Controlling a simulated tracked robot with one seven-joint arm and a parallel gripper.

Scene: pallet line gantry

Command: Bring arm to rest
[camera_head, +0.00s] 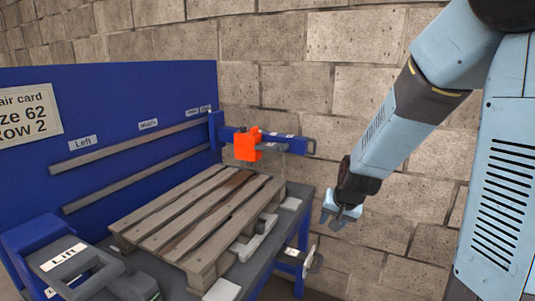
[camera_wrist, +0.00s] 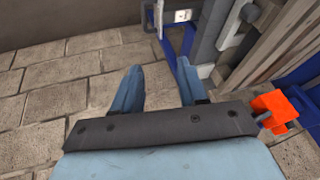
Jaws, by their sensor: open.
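My gripper (camera_head: 341,214) is at the end of my blue arm, right of the pallet table and in front of the block wall. It points downward, open and empty, and touches nothing that I can see. In the wrist view its two blue fingers (camera_wrist: 157,88) stand apart with bare paved floor and part of the blue frame beyond them.
A wooden pallet (camera_head: 190,225) lies on the dark table. An orange block (camera_head: 247,145) sits on the blue gantry bar (camera_head: 285,142) behind it. A blue board (camera_head: 110,110) with labels stands left, a "Lift" handle (camera_head: 64,257) at front left.

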